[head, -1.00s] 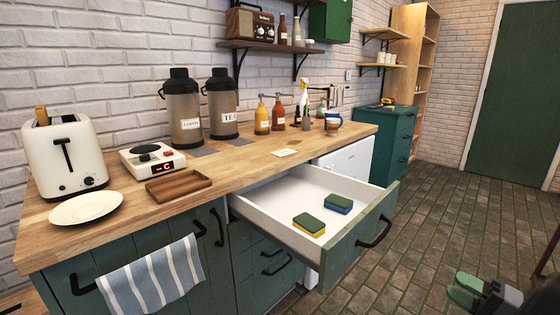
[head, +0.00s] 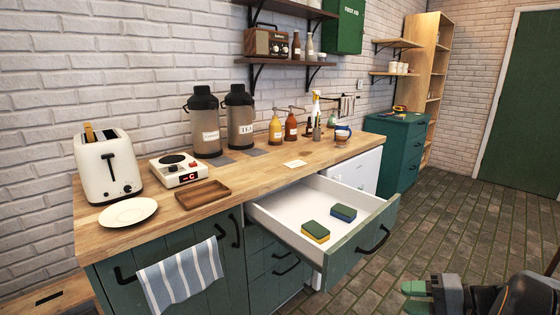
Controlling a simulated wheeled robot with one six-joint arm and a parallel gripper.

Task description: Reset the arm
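My gripper (head: 414,297) shows at the lower right of the head view, with green fingertips pointing left. It is over the floor, to the right of the open drawer (head: 335,246) and apart from it. The two fingers show one above the other with a gap between them, and nothing is seen held. Part of my arm is cut off by the bottom and right edges.
The open drawer juts out from the counter (head: 262,172) and holds two sponges, one yellow-green (head: 316,231) and one blue-green (head: 343,213). A white plate (head: 128,212) and a wooden tray (head: 203,194) lie on the counter. The brick floor (head: 450,215) at right is clear.

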